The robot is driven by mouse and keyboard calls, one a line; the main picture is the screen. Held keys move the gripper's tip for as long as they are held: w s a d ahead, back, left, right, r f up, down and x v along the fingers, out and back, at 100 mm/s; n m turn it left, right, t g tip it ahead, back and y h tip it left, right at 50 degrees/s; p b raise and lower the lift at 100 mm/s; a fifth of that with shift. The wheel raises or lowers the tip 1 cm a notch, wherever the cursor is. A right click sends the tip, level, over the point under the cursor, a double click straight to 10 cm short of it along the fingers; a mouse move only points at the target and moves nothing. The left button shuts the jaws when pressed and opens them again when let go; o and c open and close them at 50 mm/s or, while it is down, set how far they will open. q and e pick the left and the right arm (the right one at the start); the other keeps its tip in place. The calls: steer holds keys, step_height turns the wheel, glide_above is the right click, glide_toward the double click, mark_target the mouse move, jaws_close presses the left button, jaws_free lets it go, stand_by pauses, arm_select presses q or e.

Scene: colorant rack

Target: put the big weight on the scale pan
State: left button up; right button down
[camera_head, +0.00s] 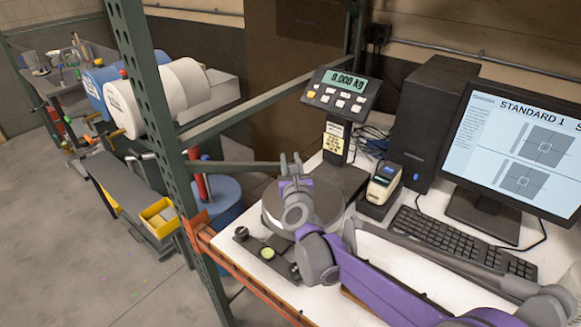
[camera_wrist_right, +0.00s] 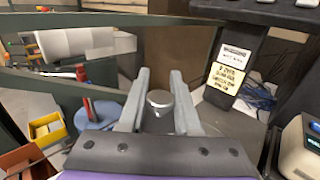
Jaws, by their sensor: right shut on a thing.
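My right gripper (camera_head: 290,162) reaches over the scale, its two fingers pointing up and away in the head view. In the right wrist view the gripper (camera_wrist_right: 158,85) is shut on the big weight (camera_wrist_right: 160,99), a grey metal piece with a round top. The head view hides the weight behind the gripper and wrist. The round grey scale pan (camera_head: 332,208) lies below and around my wrist, partly covered by it. The scale display (camera_head: 346,81) reads 0.000 kg. My left gripper is not in view.
A dark plate (camera_head: 252,246) with small round pieces lies in front of the pan. A label printer (camera_head: 383,184), keyboard (camera_head: 440,235) and monitor (camera_head: 520,140) stand to the right. A green rack post (camera_head: 165,130) rises at the left.

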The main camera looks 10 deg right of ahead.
steer(key=shift+f, duration=0.8)
steer(key=shift+f, duration=0.15)
steer(key=c, duration=0.6)
jaws_free()
steer(key=shift+s, duration=0.3)
steer(key=s, duration=0.3)
steer(key=s+a, duration=0.1)
steer(key=s, duration=0.3)
steer(key=s+b, duration=0.1)
steer(key=s, duration=0.3)
steer(key=shift+s+a, duration=0.2)
steer(key=shift+a, duration=0.05)
